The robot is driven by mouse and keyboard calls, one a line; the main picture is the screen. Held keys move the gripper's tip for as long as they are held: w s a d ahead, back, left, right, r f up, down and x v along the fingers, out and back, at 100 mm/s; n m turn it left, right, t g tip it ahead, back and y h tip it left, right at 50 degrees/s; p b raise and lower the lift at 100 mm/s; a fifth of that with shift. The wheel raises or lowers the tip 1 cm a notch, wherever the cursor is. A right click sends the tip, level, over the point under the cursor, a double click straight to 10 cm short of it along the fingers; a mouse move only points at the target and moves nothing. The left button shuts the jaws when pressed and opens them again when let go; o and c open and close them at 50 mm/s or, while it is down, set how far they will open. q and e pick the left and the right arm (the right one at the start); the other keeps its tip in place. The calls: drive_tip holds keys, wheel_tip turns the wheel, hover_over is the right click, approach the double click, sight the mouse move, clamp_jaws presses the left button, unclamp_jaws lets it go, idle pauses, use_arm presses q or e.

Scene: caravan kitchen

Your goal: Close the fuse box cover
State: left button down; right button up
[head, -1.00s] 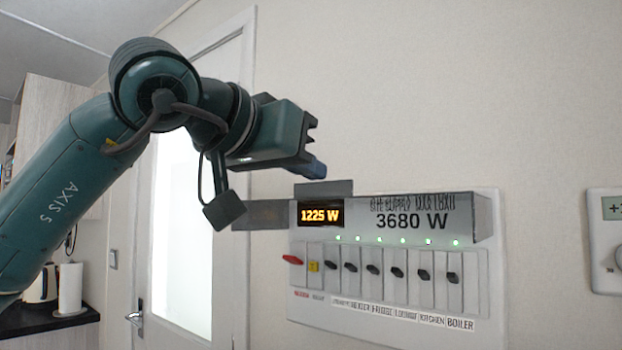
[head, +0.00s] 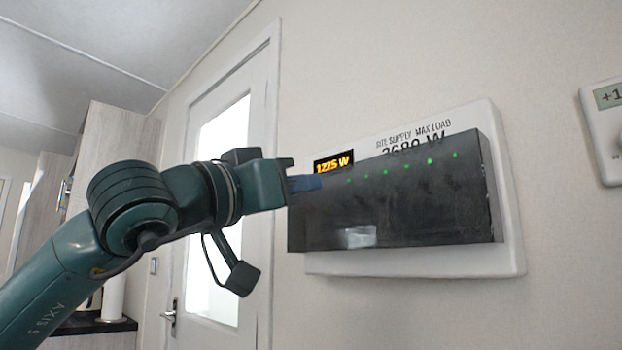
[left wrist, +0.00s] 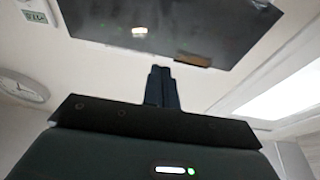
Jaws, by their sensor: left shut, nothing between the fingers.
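The fuse box (head: 420,262) is a white panel on the wall with a lit orange display and a "max load" label. Its dark, see-through cover (head: 410,205) now hangs down over the switch row, with green lights showing through. The cover stands out from the panel; I cannot tell whether it is fully seated. My left gripper (head: 307,183) is shut and empty, its blue fingertips at the cover's upper left corner; contact is unclear. In the left wrist view the shut fingers (left wrist: 162,88) point toward the dark cover (left wrist: 170,22). My right gripper is out of view.
A white control unit (head: 606,130) is on the wall at the right. A door (head: 262,130) with a bright window is behind my left arm. A round clock (left wrist: 22,88) shows in the left wrist view. The wall below the fuse box is clear.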

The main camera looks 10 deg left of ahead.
use_arm(q)
drive_tip(key=w+d+f+b, duration=0.5)
drive_tip(key=w+f, duration=0.2)
drive_tip(key=f, duration=0.3)
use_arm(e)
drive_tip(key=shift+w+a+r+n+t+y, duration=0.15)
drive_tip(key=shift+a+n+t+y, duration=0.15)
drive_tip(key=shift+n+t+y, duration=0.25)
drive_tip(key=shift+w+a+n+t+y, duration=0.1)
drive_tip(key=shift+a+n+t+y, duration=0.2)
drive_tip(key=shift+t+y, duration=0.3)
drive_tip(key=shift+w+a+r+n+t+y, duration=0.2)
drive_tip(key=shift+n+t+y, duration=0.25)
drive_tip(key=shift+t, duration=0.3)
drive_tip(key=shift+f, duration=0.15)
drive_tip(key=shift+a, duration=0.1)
